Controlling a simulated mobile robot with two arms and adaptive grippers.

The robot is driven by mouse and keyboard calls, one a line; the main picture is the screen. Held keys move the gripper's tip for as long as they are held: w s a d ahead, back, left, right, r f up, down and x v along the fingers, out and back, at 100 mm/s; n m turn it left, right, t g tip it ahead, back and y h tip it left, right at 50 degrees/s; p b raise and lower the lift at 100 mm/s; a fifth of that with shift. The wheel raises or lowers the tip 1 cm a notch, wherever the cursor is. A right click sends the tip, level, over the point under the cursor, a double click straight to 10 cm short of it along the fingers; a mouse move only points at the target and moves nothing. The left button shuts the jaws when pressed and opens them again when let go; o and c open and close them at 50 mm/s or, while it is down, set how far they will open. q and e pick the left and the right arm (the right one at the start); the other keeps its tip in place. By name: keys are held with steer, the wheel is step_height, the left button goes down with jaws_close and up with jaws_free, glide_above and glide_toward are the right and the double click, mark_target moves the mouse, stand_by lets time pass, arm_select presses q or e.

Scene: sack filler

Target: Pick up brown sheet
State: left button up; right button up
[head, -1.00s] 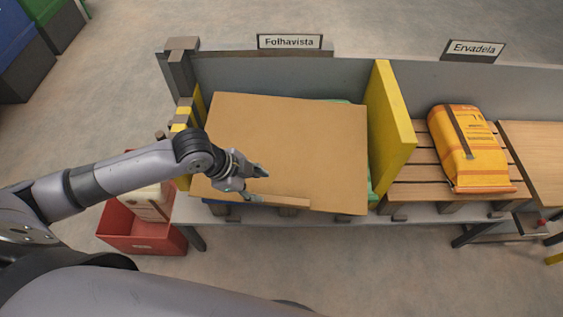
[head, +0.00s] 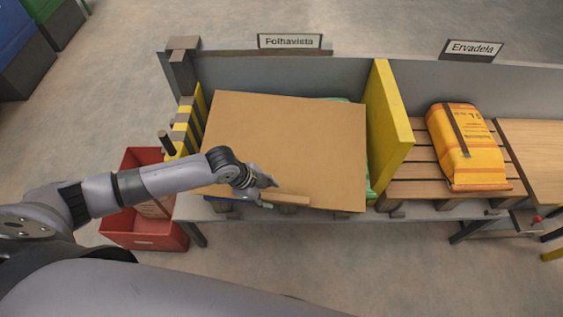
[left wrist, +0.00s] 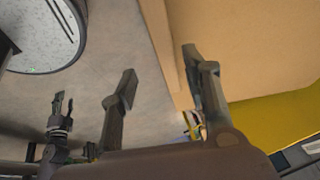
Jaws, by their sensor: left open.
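The brown sheet (head: 285,140) lies flat over the bay under the Folhavista sign. A lighter strip (head: 290,200) shows along its front edge. My left gripper (head: 268,193) is open at this front edge, left of its middle. In the left wrist view the sheet fills the upper right (left wrist: 245,45), and its edge strip reaches in between the two open fingers (left wrist: 160,82); I cannot tell whether they touch it. What lies beneath the sheet is mostly hidden. My right gripper is not in the head view; a small two-pronged gripper at lower left of the wrist view may be it.
A yellow divider (head: 388,120) stands right of the sheet. An orange sack (head: 470,145) lies on slats (head: 400,190) beyond it. The floor in front is clear.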

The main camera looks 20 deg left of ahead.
mark_target(277, 197)
arm_select(q)
steer(key=shift+w+p+x, duration=0.15)
steer(key=shift+p+x, duration=0.15)
steer(key=shift+x, duration=1)
steer(key=shift+w+p+x, duration=0.2)
steer(key=shift+p+x, duration=0.05)
steer(key=shift+x, duration=1.05)
steer(key=shift+a, duration=0.1)
steer(key=shift+r, duration=0.1)
steer(key=shift+c, duration=0.2)
jaws_close()
